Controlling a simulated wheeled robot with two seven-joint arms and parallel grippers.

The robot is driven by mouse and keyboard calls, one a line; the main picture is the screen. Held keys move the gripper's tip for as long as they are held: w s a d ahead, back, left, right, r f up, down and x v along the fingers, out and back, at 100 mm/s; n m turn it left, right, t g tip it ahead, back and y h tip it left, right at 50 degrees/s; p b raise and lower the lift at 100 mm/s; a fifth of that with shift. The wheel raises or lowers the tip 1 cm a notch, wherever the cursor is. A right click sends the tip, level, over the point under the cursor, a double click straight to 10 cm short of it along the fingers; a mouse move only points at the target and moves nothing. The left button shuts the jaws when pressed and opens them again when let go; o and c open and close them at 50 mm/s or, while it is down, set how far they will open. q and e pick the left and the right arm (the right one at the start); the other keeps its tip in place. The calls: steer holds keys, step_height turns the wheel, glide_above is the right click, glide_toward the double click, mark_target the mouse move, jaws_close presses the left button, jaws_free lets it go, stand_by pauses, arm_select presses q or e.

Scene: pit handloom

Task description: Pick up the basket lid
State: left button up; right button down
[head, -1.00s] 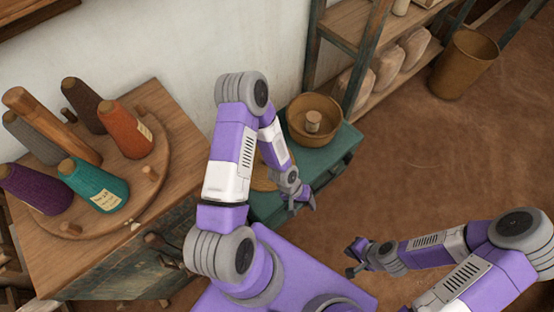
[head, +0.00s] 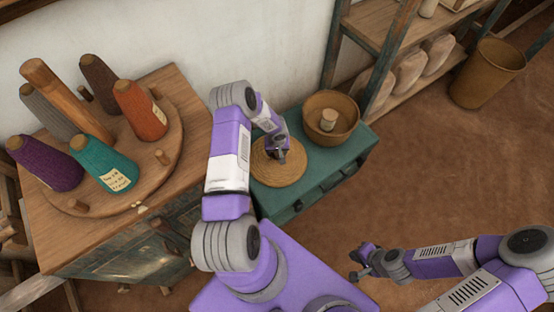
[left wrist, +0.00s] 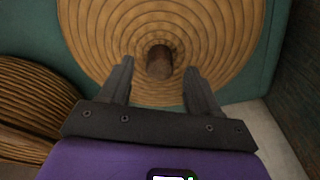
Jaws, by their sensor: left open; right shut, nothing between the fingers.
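The basket lid (head: 273,174) is a round, coiled tan disc lying flat on the green cabinet top. In the left wrist view the lid (left wrist: 105,35) shows its ring pattern and a short brown knob (left wrist: 160,62) at its centre. My left gripper (head: 281,156) is over the lid, pointing down, and hides the knob in the head view. In the left wrist view my left gripper (left wrist: 158,80) is open, with its fingers apart on either side of the knob and nothing held. My right gripper (head: 358,268) is shut and empty over the floor.
A brown round basket (head: 341,106) with a small cork-like piece in it stands beside the lid on the green cabinet (head: 318,165). A wooden table (head: 190,105) with several yarn cones is at left. Shelving and a tall bin (head: 487,73) are behind right.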

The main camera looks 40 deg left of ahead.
arm_select(q)
step_height(320, 180, down, 2)
steer(key=shift+w+a+f, duration=0.1)
steer(key=shift+f, duration=0.15)
steer(key=shift+r, duration=0.1)
jaws_close()
steer(key=shift+r, duration=0.1)
